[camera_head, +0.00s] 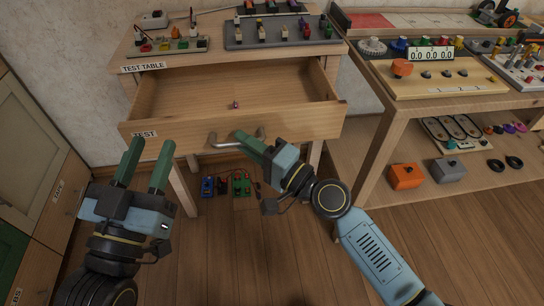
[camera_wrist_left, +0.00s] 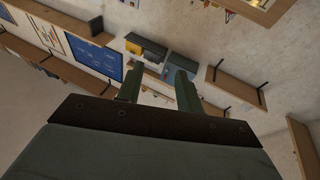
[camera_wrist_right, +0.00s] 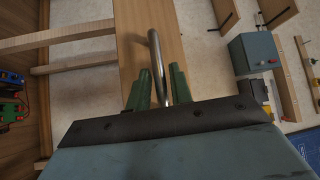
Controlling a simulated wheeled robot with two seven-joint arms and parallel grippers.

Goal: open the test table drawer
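The test table drawer (camera_head: 290,126) is pulled well out from under the table top, and its inside shows from above. A small pinkish object (camera_head: 235,105) lies in it. My right gripper (camera_head: 250,143) is at the handle's right part. My left gripper (camera_head: 146,165) is open and empty, left of the handle and in front of the drawer's left end.
The test table top (camera_head: 215,57) carries boards with coloured parts. A workbench (camera_head: 400,105) with parts and a lower shelf stands at the right. Cabinets (camera_head: 35,150) stand at the left. Small green and blue items (camera_head: 240,184) lie below the drawer. The front floor is clear.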

